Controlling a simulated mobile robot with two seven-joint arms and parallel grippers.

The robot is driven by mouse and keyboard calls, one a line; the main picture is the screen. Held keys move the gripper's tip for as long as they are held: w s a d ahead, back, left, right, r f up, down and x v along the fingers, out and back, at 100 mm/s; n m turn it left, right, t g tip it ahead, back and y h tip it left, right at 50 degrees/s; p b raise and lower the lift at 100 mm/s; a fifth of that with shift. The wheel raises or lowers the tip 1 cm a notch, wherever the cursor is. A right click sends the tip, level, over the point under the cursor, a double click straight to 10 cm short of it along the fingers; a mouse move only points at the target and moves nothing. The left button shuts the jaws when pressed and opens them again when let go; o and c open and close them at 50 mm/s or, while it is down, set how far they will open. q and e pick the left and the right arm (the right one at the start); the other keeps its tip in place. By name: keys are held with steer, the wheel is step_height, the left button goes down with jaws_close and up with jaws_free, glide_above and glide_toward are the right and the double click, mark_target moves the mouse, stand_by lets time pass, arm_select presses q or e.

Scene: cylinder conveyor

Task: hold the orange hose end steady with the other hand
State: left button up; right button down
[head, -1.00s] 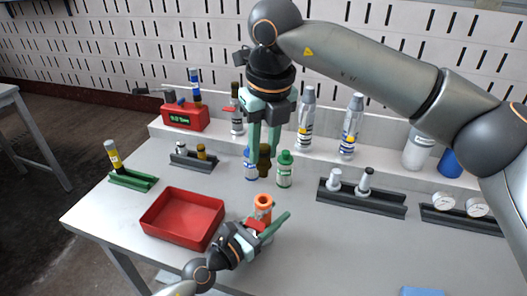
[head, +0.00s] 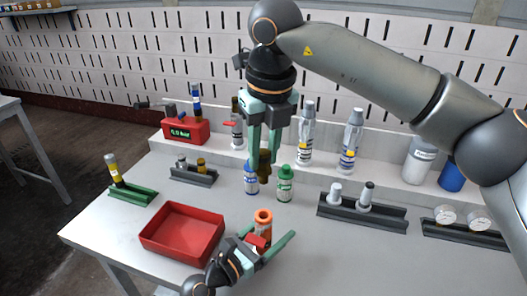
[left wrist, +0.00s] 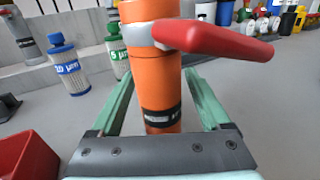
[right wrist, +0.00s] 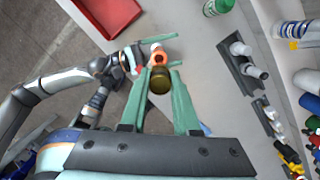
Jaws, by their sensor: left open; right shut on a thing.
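The orange hose end (head: 263,219) stands upright at the front of the table, with a red lever (left wrist: 215,38) on its side. In the left wrist view its orange body (left wrist: 158,85) stands between the two green fingers of my left gripper (head: 266,243). That gripper is open, with a gap visible at the right finger. My right gripper (head: 264,160) points down above and behind the hose end, shut on a brass-brown cylinder (right wrist: 160,80). In the right wrist view the cylinder partly overlaps the hose end (right wrist: 156,55); their height gap cannot be told.
A red tray (head: 150,240) lies left of my left gripper. Blue-capped (head: 251,178) and green-capped (head: 286,184) bottles stand behind the hose end. Dark racks (head: 360,213) stand to the right, and a green holder (head: 134,194) at far left. The front right table is clear.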

mark_target(263, 152)
arm_select(q)
steer(key=v, duration=1.1)
steer(key=shift+s+a, duration=0.25)
steer(key=shift+s+a+r, duration=0.1)
steer(key=shift+s+r, duration=0.05)
steer(key=shift+r, duration=0.15)
arm_select(e)
steer(key=shift+r, duration=0.25)
step_height(263, 152, up, 5)
steer(key=p, duration=0.4)
steer(key=shift+f, duration=0.2)
arm_select(q)
step_height(263, 152, up, 4)
steer(key=shift+f, duration=0.1)
arm_select(e)
steer(key=shift+s+f, duration=0.1)
